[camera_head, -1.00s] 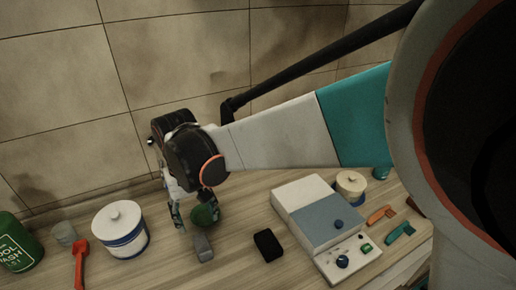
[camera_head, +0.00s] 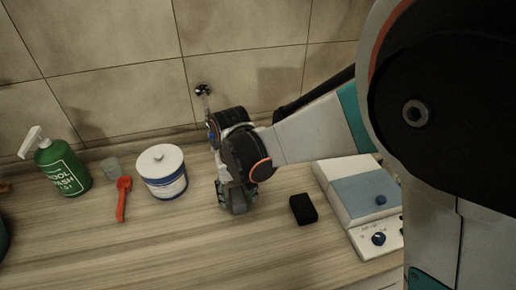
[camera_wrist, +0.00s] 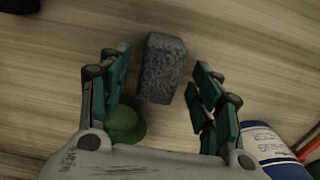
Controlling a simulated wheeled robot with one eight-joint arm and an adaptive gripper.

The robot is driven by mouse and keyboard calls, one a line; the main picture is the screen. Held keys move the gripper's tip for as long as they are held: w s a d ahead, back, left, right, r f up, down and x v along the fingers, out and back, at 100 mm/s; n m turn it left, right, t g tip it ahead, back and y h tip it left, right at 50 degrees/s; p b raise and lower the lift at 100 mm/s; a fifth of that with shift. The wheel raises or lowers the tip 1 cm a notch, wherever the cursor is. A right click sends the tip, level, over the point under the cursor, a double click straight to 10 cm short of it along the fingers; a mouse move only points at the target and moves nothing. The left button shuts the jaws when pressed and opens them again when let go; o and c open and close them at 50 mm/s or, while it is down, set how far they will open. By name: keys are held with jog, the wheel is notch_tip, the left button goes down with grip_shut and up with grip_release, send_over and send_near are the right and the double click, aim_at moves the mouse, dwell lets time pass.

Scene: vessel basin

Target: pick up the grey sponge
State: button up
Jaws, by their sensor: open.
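The grey sponge (camera_wrist: 162,68) lies on the wooden counter in the wrist view, a rough grey block seen between my gripper's spread fingers. My gripper (camera_wrist: 162,80) is open, with one finger on each side of the sponge; I cannot tell whether either touches it. In the head view, my gripper (camera_head: 236,198) points down at the counter, and the sponge (camera_head: 238,199) shows in part between its fingers. A round green object (camera_wrist: 125,126) sits beside the sponge, partly hidden by the left finger.
A white canister with a blue band (camera_head: 163,173) stands left of my gripper, with a red utensil (camera_head: 122,198) and green soap bottle (camera_head: 62,166) beyond. A black block (camera_head: 303,209) and white-blue device (camera_head: 362,190) stand right. The front counter is clear.

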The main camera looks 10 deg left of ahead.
aim_at(238, 195)
jog(key=shift+f, duration=0.65)
jog(key=shift+c, duration=0.5)
jog(key=c, duration=0.7)
jog(key=shift+c, duration=0.2)
jog(key=shift+r, duration=0.1)
notch_tip(238, 195, up, 20)
jog(key=p, duration=1.2)
jog(key=shift+p, duration=0.3)
